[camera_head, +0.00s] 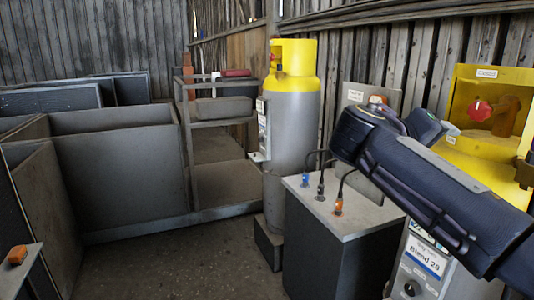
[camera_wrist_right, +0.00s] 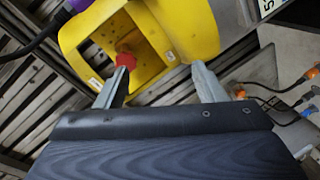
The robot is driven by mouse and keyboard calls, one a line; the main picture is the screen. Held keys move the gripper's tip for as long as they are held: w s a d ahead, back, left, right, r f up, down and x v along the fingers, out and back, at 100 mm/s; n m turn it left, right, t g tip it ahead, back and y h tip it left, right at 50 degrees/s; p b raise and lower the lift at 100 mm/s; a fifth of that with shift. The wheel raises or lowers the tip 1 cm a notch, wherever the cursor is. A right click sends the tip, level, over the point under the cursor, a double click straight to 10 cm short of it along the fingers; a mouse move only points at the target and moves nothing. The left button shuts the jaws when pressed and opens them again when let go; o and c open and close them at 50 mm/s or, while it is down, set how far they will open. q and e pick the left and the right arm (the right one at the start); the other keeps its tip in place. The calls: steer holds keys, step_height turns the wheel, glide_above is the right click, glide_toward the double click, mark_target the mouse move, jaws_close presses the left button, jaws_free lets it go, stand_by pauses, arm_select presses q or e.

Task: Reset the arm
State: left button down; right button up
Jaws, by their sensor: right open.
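My right arm (camera_head: 430,190) comes in from the right in the head view, in front of the grey cabinet and the yellow housing. The knob sits inside the open yellow housing (camera_wrist_right: 196,25). In the head view the red knob (camera_head: 479,110) and the yellow housing (camera_head: 462,82), labelled "Closed", are at the right. My left gripper is not in view.
A grey cabinet (camera_head: 330,215) with cabled plugs on top stands below my right arm. A grey cylinder with a yellow top (camera_head: 291,125) stands beside it. A metal shelf (camera_head: 225,105) and dark bins (camera_head: 120,160) fill the left. Some floor (camera_head: 180,262) is clear in front.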

steer(key=s+d+f+n+g+y+p, duration=0.1)
steer(key=s+d+f+y+p, duration=0.1)
steer(key=s+f+y, duration=0.35)
steer(key=s+d+f+n+g+y+p, duration=0.1)
steer(key=s+d+f+y+p, duration=0.15)
steer(key=f, duration=0.55)
steer(key=s+a+f+m+y+p, duration=0.1)
steer(key=s+a+f+y+p, duration=0.1)
steer(key=s+a+f+y, duration=0.2)
steer(key=s+a+f+m+y+p, duration=0.2)
steer(key=s+a+f+y, duration=0.3)
steer(key=s+a, duration=0.5)
steer(key=s+f, duration=0.2)
steer(key=s, duration=0.2)
steer(key=shift+s+f+t+y, duration=0.25)
steer(key=shift+f+t+y, duration=0.05)
steer(key=shift+t, duration=0.1)
